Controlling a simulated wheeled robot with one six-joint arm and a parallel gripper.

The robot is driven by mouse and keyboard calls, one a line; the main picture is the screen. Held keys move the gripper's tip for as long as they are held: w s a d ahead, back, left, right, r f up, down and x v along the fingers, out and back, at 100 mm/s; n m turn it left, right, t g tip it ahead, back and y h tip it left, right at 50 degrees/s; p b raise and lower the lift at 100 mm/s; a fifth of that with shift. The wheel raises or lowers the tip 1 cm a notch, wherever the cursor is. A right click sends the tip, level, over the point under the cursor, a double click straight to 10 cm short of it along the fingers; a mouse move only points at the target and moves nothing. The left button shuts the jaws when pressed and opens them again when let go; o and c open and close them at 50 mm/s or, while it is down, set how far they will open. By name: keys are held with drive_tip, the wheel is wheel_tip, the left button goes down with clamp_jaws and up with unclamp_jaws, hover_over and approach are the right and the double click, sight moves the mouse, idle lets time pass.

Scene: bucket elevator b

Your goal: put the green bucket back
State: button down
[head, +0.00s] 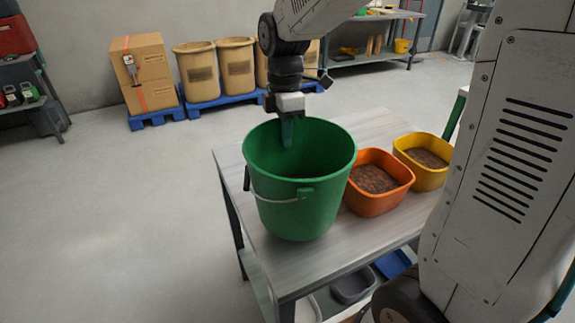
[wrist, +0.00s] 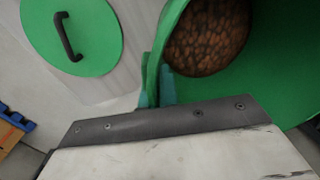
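The green bucket (head: 318,212) is upright at the left part of the table, its wire handle hanging down. I cannot tell whether its base touches the tabletop. In the wrist view the bucket (wrist: 240,95) holds brown lumpy contents. My gripper (head: 287,133) is at its far rim; one teal finger shows inside the wall. In the wrist view my gripper (wrist: 157,90) has one finger on each side of the wall, close against it, so it looks shut on the rim. A flat green disc (wrist: 98,40) with a black handle lies beside the bucket in the wrist view.
An orange tub (head: 377,204) and a yellow tub (head: 428,180), both with brown contents, stand right of the bucket on the table (head: 345,250). Trays sit on the shelf below. Boxes (head: 145,75) and sacks stand on blue pallets behind. Floor at left is clear.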

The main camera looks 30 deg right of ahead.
sight(287, 153)
drive_tip(key=shift+d+f, duration=0.2)
drive_tip(key=shift+f, duration=2.35)
drive_tip(key=c, duration=1.7)
unclamp_jaws()
drive_tip(key=shift+f, duration=0.15)
